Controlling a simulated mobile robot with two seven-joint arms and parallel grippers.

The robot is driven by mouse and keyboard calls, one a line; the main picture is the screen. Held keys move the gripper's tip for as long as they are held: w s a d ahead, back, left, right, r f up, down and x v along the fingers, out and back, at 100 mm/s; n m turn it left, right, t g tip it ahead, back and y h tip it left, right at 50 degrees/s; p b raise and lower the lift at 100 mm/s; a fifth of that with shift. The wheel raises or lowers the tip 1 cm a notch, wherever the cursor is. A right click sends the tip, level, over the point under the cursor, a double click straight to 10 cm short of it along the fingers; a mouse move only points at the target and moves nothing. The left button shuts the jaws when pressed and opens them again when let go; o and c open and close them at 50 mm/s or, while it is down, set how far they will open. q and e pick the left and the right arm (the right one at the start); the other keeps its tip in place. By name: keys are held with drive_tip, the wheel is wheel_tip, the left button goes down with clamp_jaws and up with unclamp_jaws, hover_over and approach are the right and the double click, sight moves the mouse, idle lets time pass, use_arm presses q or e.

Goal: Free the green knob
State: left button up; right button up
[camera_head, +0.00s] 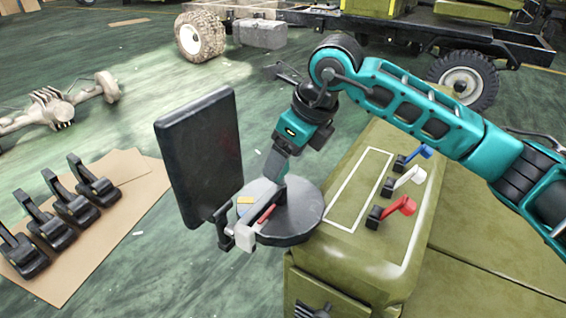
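I cannot make out a green knob in this view. My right arm comes in from the right, and its gripper (276,168) points down over a dark round disc (300,222). Its fingertips are too small and overlapped to show whether they are open or shut. The disc sits at the left end of an olive box (343,243). A small yellow piece (246,200) and a red piece (267,213) show at the disc. A dark upright panel (200,150) stands at the disc's left edge, with a bracket below it. My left gripper is not in view.
Blue (419,155), white (409,178) and red (397,207) levers stand on the olive box top. Several black levered clamps (72,204) rest on cardboard (125,168) at left. An axle (57,107) and a wheeled chassis (330,18) lie beyond. Open floor separates them.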

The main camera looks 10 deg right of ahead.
drive_tip(key=shift+x, duration=1.05)
drive_tip(key=c, duration=1.1)
